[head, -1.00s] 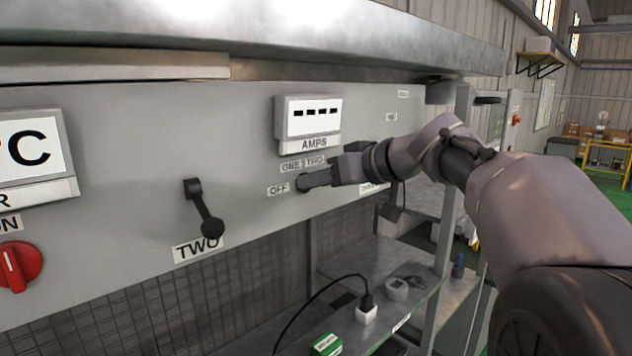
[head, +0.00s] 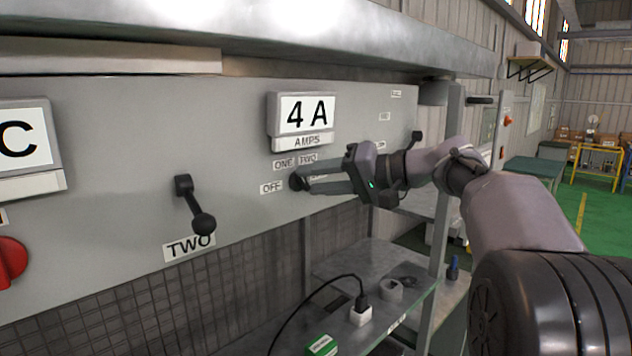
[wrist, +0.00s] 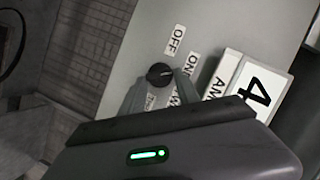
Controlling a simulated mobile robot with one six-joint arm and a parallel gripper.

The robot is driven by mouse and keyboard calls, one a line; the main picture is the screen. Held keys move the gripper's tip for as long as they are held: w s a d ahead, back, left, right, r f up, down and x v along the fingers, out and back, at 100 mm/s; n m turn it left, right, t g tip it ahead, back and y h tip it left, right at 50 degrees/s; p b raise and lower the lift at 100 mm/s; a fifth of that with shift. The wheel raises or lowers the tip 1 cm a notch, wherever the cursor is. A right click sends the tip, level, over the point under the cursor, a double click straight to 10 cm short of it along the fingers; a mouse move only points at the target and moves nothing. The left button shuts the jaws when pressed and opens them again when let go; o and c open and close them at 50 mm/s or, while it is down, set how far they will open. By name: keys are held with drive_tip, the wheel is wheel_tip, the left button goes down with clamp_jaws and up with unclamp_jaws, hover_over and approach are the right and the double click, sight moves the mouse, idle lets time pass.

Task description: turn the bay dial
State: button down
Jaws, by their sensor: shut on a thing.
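The bay dial (wrist: 159,73) is a small round black knob on the grey panel, with OFF, ONE and TWO labels around it. In the head view the dial (head: 296,181) sits below the AMPS display (head: 306,115), which reads 4 A. My gripper (head: 303,182) reaches in from the right and its fingers are shut on the dial. In the wrist view my gripper (wrist: 160,82) has one finger on each side of the knob. The dial's pointer is hard to make out between the fingers.
A black lever (head: 195,205) points down at a TWO label on the panel's left. A red knob (head: 10,262) is at the left edge. A steel ledge (head: 330,45) overhangs the panel. Below, a shelf (head: 340,312) holds a plug with a cable and a green box.

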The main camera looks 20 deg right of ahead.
drive_tip(key=shift+m+y, duration=0.3)
drive_tip(key=shift+m, duration=0.1)
idle(0.3)
drive_tip(key=c, duration=0.9)
unclamp_jaws()
drive_tip(key=v, duration=1.7)
drive_tip(key=shift+s+d+b, duration=0.2)
drive_tip(key=shift+b, duration=0.1)
